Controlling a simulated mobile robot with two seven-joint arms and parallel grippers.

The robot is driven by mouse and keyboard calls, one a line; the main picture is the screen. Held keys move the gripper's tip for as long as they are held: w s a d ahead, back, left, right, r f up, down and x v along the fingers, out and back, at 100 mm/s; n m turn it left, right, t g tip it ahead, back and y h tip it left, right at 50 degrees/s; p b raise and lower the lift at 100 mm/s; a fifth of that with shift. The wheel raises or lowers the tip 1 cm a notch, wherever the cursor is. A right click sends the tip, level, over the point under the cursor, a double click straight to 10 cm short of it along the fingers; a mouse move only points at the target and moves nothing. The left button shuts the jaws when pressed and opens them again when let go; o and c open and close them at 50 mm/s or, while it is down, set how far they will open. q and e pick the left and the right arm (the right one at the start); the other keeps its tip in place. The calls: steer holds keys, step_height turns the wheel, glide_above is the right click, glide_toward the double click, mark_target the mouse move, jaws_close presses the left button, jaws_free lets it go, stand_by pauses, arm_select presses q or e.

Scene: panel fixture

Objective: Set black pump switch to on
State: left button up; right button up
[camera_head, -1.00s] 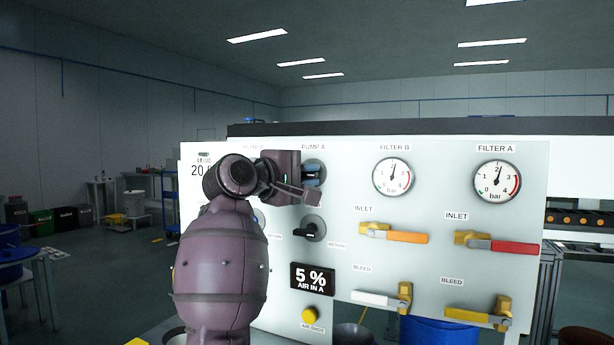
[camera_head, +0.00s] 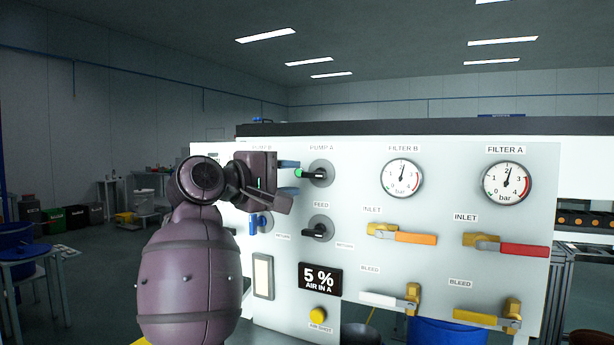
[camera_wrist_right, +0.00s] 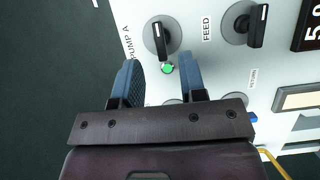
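The black pump switch under the PUMP A label (camera_head: 318,173) is on the white panel. Its handle lies about level, pointing left at a lit green lamp (camera_head: 299,173). In the right wrist view, the switch (camera_wrist_right: 159,37) again points at the green lamp (camera_wrist_right: 168,68). My right gripper (camera_head: 291,177) is just left of the switch, apart from it. My right gripper and arm hide much of the PUMP B area. My left gripper is not in view.
Below is the black FEED switch (camera_head: 318,229), with a blue switch (camera_head: 261,222) to its left. Gauges, an orange inlet handle (camera_head: 415,238) and a red inlet handle (camera_head: 524,250) are on the right. A yellow button (camera_head: 318,315) is low on the panel.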

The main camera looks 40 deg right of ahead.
steer(key=shift+a, duration=2)
